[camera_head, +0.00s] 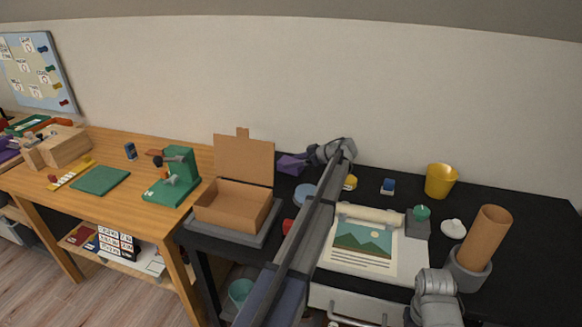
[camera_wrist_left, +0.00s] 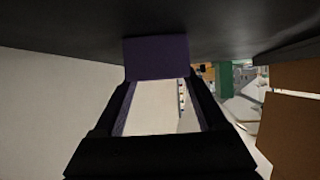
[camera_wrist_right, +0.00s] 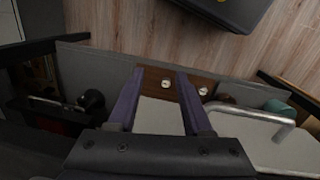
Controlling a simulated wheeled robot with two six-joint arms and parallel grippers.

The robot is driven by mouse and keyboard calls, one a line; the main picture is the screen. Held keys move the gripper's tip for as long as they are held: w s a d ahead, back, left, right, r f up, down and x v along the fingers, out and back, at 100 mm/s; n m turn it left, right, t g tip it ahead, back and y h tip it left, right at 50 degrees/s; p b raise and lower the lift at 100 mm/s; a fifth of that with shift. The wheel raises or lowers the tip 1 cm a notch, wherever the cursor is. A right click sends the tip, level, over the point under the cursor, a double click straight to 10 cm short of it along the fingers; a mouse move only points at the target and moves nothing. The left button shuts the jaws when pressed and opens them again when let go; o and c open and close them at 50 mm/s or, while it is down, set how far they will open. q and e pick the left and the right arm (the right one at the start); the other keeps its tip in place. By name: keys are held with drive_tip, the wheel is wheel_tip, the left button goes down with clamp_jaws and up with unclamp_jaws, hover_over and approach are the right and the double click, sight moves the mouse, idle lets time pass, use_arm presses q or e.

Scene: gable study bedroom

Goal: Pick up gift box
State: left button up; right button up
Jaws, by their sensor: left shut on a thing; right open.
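The gift box looks like a small dark purple block. In the left wrist view the gift box (camera_wrist_left: 157,57) sits between the fingertips of my left gripper (camera_wrist_left: 157,80), which is shut on it. In the head view the purple shape of the gift box (camera_head: 288,166) shows at the back of the black desk, left of my left wrist. It is close to the desk top; I cannot tell whether it touches. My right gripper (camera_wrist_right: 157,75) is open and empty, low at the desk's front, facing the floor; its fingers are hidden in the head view.
An open cardboard box (camera_head: 232,207) stands on a grey tray left of my left arm. A picture sheet (camera_head: 362,238), blue tin (camera_head: 388,186), yellow cup (camera_head: 440,181) and brown tube (camera_head: 484,236) are to the right. A wooden desk (camera_head: 122,205) adjoins on the left.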

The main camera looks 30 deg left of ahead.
use_arm(q)
drive_tip(key=c, duration=0.4)
drive_tip(key=shift+o, duration=0.2)
wheel_tip(320, 180, up, 10)
drive_tip(key=p, duration=1)
